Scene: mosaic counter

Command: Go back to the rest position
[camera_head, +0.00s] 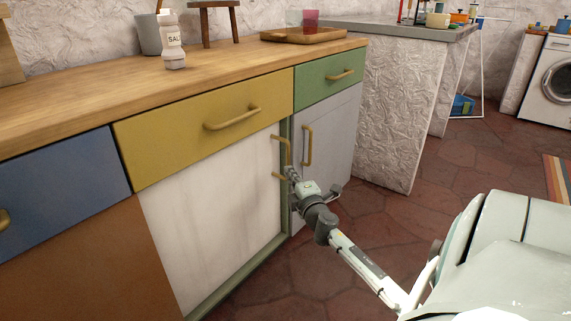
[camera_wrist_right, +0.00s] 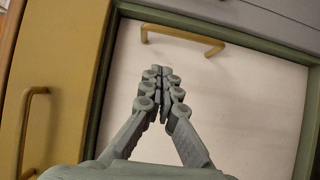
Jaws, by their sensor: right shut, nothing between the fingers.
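My right gripper (camera_head: 293,175) is shut and empty in front of the lower cabinets in the head view. It is close to the brass handle (camera_head: 288,150) at the right edge of the white cabinet door (camera_head: 215,215). In the right wrist view my gripper fingers (camera_wrist_right: 160,75) are together, pointing towards the white door (camera_wrist_right: 240,100). The door's brass handle (camera_wrist_right: 185,37) lies a little beyond the fingertips, with nothing held. The white door looks shut in its green frame. My left gripper is not in view.
A yellow drawer (camera_head: 180,125) and a grey door (camera_head: 335,130) with its own handle (camera_head: 307,145) adjoin the white door. A wooden counter (camera_head: 100,82) bears a salt bottle (camera_head: 172,45), a stool (camera_head: 205,12) and a tray (camera_head: 300,36). The tiled floor (camera_head: 390,220) shows clear room to the right.

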